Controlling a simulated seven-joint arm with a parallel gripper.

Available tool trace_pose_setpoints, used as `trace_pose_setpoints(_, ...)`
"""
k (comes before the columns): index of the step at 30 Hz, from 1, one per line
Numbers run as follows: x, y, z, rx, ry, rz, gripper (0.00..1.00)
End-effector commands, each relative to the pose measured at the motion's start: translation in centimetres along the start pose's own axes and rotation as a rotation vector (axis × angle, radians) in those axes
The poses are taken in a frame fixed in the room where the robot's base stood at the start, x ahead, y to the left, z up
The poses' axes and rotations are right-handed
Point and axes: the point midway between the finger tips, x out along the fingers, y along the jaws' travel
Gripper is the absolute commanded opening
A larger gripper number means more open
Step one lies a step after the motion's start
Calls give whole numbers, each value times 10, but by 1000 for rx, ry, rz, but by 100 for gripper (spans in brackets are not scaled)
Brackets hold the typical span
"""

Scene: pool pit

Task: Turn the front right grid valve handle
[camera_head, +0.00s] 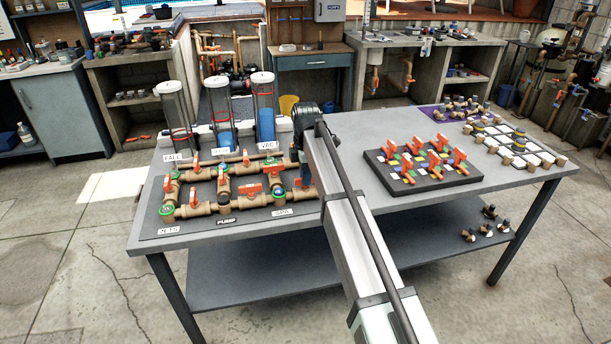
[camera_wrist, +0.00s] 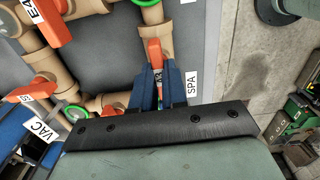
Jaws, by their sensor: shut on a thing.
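In the wrist view, my gripper (camera_wrist: 159,72) is shut on an orange valve handle (camera_wrist: 154,50) beside the SPA label (camera_wrist: 191,84). Its two blue fingers lie on either side of the handle. The handle sits on a tan pipe at the front right of the valve grid, and its lower part is hidden between the fingers. In the head view, the grid of tan pipes (camera_head: 236,200) with several orange handles lies at the table's left. My arm covers most of my gripper and this handle there; the SPA label (camera_head: 283,211) shows beside it.
Three clear cylinders, one behind the VAC label (camera_head: 267,146), stand behind the grid. A black tray (camera_head: 420,181) of orange-handled pieces lies right of my arm. A tic-tac-toe-like board (camera_head: 520,146) is farther right. Bare grey table (camera_head: 345,134) lies between.

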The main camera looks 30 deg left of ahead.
Motion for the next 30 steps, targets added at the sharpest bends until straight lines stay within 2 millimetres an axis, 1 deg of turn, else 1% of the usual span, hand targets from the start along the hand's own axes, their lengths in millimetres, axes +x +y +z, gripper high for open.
trace_pose_setpoints(8, 0, 0, 0, -3, 0, 1, 0)
trace_pose_setpoints(9, 0, 0, 0, -3, 0, 1, 16)
trace_pose_setpoints(16, 0, 0, 0, -2, 0, 1, 38)
trace_pose_setpoints(25, -2, 0, 0, -1, 0, 1, 38)
trace_pose_setpoints(28, -10, 1, 0, -1, 0, 2, 38)
trace_pose_setpoints(30, -20, 1, 0, -1, 0, 2, 38)
